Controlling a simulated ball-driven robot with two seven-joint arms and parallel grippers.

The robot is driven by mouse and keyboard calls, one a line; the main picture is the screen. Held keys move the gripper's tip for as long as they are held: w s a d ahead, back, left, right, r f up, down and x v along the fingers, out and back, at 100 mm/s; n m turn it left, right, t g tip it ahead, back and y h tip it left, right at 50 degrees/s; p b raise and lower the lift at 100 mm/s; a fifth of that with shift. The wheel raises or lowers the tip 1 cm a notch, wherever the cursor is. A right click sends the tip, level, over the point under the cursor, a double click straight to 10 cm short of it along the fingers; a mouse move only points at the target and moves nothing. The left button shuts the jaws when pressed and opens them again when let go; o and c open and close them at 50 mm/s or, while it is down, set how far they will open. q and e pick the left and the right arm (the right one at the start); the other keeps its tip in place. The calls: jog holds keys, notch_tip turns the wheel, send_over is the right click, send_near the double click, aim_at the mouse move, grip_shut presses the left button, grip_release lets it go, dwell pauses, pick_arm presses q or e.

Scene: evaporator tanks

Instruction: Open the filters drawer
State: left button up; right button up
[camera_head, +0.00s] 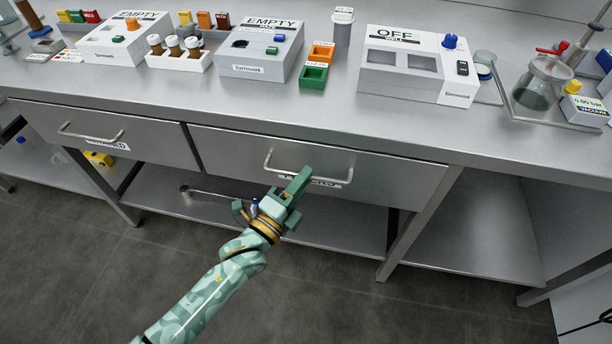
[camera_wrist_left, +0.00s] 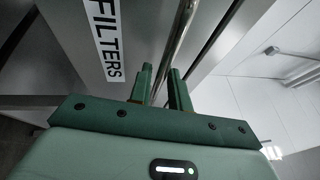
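The filters drawer (camera_head: 395,172) is the wide grey metal front under the bench, and it looks shut. Its bar handle (camera_head: 267,160) also shows in the left wrist view (camera_wrist_left: 183,25), beside a label (camera_wrist_left: 104,38) reading FILTERS. My left gripper (camera_head: 301,177) is at the middle of the handle and hides part of it and of the label in the head view. In the left wrist view its two green fingers (camera_wrist_left: 160,78) are apart, with the bar running between them. Contact with the bar is not clear. My right gripper is out of view.
A second drawer (camera_head: 160,145) with its own handle is to the left. The bench top above holds white boxes, a vial rack (camera_head: 180,63) and a flask (camera_head: 540,85). A lower shelf (camera_head: 340,232) and table legs are below. Floor in front is clear.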

pick_arm(q)
jog(key=shift+x, duration=0.75)
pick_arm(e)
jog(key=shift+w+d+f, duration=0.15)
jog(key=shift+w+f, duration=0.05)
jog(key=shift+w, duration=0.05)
pick_arm(q)
grip_shut()
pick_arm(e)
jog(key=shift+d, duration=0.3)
pick_arm(q)
jog(key=shift+s, duration=0.1)
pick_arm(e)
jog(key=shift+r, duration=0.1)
